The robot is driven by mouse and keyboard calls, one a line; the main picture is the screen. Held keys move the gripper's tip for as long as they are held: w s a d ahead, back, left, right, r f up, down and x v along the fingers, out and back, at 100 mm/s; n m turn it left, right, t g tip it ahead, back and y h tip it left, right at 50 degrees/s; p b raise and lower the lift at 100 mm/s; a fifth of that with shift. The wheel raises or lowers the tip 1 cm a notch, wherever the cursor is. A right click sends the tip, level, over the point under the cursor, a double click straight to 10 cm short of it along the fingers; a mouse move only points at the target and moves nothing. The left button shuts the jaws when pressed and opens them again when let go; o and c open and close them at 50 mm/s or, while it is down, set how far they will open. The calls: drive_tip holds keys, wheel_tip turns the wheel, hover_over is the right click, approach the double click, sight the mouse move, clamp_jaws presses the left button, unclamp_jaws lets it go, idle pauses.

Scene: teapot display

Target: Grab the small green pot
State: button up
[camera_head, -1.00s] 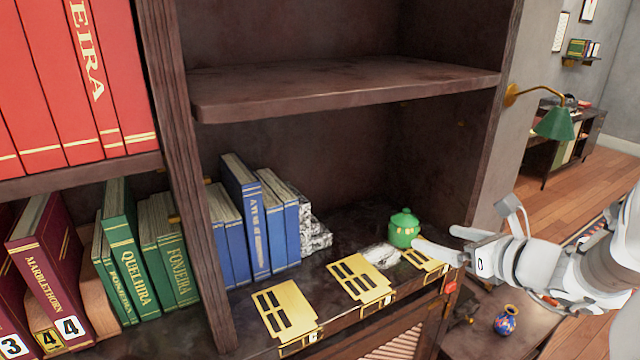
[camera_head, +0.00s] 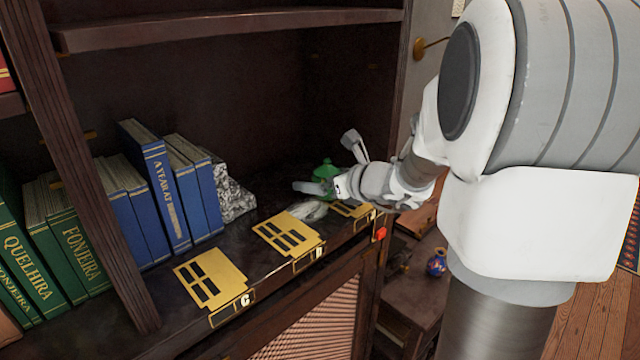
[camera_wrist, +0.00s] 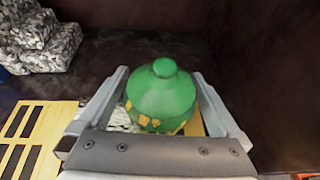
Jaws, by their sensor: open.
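The small green pot (camera_head: 325,171) with a knobbed lid stands on the dark shelf near its right end. In the wrist view the pot (camera_wrist: 162,92) shows its domed green lid and yellow markings lower down, and it sits between the two jaw fingers. My gripper (camera_head: 328,166) is open around the pot, with one finger to each side; the wrist view also shows my gripper (camera_wrist: 162,85) with a gap between each finger and the lid. The head view hides part of the pot behind my gripper.
Yellow slotted plates (camera_head: 287,234) lie along the shelf's front edge. A grey speckled rock (camera_head: 232,193) stands beside the blue books (camera_head: 160,185), left of the pot. A pale lump (camera_head: 309,212) lies just in front of the pot. An upper shelf (camera_head: 230,27) spans above.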

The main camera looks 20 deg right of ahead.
drive_tip(key=shift+w+a+f, duration=0.1)
drive_tip(key=shift+w+f, duration=0.05)
drive_tip(key=shift+w, duration=0.1)
drive_tip(key=c, duration=1.4)
